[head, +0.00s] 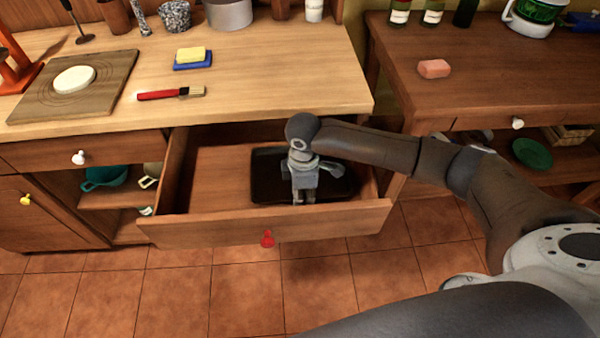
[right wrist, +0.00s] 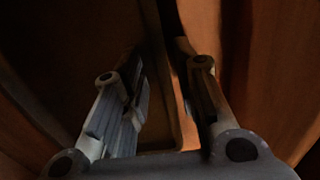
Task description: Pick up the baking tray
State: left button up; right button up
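The black baking tray (head: 266,180) lies in the right part of the open drawer (head: 200,215). My right gripper (head: 304,198) reaches down into the drawer over the tray's near edge. My arm and gripper hide part of the tray. In the right wrist view, the gripper's two fingers (right wrist: 160,85) stand apart, with the dark tray rim (right wrist: 170,95) running between them. The view is dark, and I see no clear contact between both fingers and the rim. My left gripper is not in view.
The drawer has a red knob (head: 267,239) in front. The wooden counter (head: 290,90) above holds a red-handled brush (head: 170,94), a sponge (head: 191,56) and a cutting board (head: 110,90). The brown counter (head: 480,80) stands at the right. The tiled floor ahead is clear.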

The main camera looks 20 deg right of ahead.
jog(key=shift+f, duration=0.2)
grip_shut()
jog(key=shift+r, duration=0.15)
